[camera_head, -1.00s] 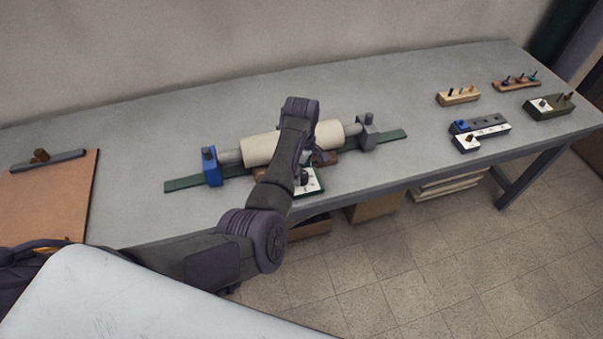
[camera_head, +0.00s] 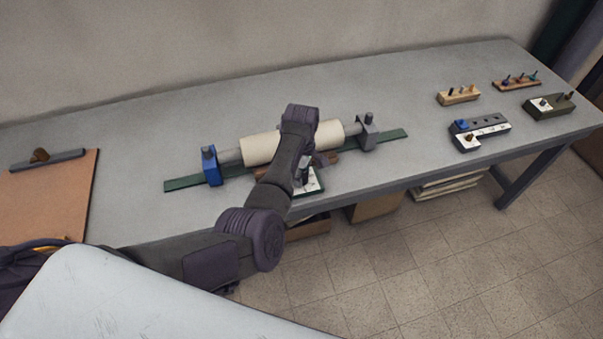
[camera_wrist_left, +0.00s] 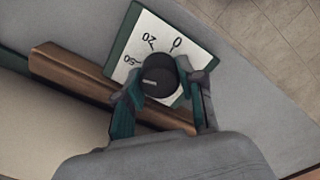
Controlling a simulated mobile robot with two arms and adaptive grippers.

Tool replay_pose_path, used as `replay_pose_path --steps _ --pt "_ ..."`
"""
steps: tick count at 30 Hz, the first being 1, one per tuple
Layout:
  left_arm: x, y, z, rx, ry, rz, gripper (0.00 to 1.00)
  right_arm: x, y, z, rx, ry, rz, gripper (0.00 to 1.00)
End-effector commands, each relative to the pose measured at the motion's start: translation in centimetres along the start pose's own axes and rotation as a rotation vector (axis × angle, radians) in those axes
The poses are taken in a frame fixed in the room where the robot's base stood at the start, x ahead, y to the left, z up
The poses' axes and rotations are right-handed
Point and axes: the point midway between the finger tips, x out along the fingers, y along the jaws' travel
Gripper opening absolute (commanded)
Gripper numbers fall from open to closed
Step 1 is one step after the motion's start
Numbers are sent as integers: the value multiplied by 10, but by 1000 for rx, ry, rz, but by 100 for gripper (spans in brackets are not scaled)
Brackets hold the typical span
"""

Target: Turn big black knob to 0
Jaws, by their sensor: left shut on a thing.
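The big black knob (camera_wrist_left: 159,75) sits on a white dial plate with a green edge (camera_wrist_left: 134,49) in the left wrist view. The numbers 0, 20 and 50 show on the plate. A light pointer line on the knob lies roughly sideways and does not clearly point at the 0. My left gripper (camera_wrist_left: 163,88) is shut on the knob, with one finger on each side. In the head view the dial plate (camera_head: 318,183) is partly hidden behind my left arm, and the left gripper (camera_head: 304,176) is mostly hidden there. My right gripper is not in view.
A cream roller (camera_head: 262,148) on a green base (camera_head: 184,184) lies just behind the dial, between a blue block (camera_head: 211,168) and a grey block (camera_head: 367,134). A brown wooden bar (camera_wrist_left: 75,73) runs beside the plate. Small peg blocks (camera_head: 458,96) stand far right.

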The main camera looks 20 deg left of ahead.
Motion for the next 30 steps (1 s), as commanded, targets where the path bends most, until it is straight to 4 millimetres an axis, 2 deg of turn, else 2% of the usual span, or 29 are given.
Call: replay_pose_path --steps 11,30 --pt "-3 0 0 131 1 -2 4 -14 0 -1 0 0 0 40" --pt "-3 2 0 716 1 -2 4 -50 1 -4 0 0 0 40"
